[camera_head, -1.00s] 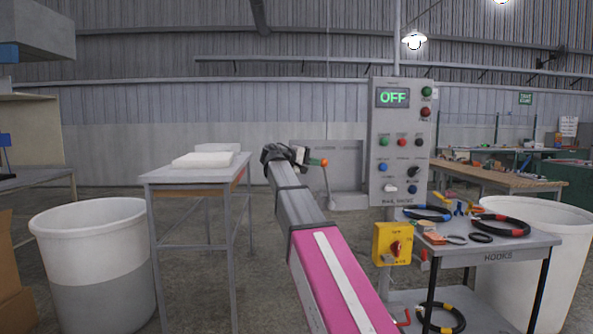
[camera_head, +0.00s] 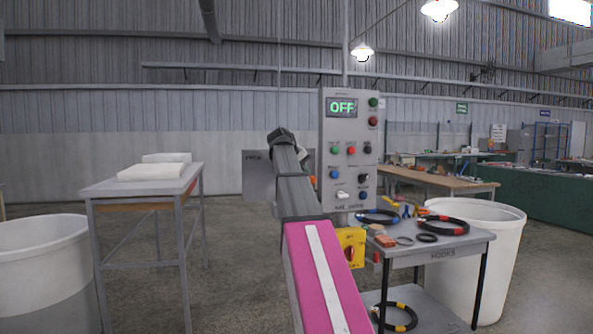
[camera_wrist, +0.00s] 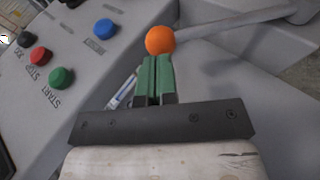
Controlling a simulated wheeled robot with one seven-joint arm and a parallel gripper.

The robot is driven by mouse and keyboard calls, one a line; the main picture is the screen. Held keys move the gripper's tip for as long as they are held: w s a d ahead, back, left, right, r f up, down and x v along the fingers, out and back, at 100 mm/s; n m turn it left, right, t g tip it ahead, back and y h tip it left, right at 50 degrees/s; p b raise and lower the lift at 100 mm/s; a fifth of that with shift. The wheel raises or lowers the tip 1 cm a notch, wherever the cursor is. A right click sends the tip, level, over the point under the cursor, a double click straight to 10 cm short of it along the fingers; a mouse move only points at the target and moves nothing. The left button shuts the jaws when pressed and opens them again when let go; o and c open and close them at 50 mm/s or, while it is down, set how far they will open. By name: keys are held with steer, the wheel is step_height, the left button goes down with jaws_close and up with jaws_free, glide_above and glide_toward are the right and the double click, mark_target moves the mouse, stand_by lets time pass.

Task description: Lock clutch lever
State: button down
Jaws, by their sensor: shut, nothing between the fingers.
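The clutch lever's orange ball knob (camera_wrist: 160,40) sits at the end of a grey rod (camera_wrist: 235,22) that runs to the upper right in the wrist view. My gripper (camera_wrist: 156,64) has its green fingers closed together with nothing between them. Their tips lie right at the lower edge of the knob; I cannot tell whether they touch it.
Green, red and blue buttons (camera_wrist: 62,78) are close to my fingers' left. A yellow switch box (camera_head: 350,247) is below the control box. A table with hoses (camera_head: 455,248) stands right, beside a white bin (camera_head: 508,230). Another table (camera_head: 150,186) and bin (camera_head: 45,250) stand left.

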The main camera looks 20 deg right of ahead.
steer(key=shift+s+d+f, duration=0.1)
steer(key=shift+d+f, duration=0.2)
steer(key=shift+d, duration=0.2)
steer(key=shift+s+d+f, duration=0.1)
steer(key=shift+d+f, duration=0.15)
steer(key=shift+d, duration=0.25)
steer(key=shift+s+d+f, duration=0.1)
steer(key=shift+d+f, duration=0.05)
steer(key=shift+r, duration=0.35)
steer(key=d+r+v, duration=0.1)
steer(key=v, duration=1.3)
steer(key=shift+d+r, duration=0.25)
steer(key=shift+d, duration=0.2)
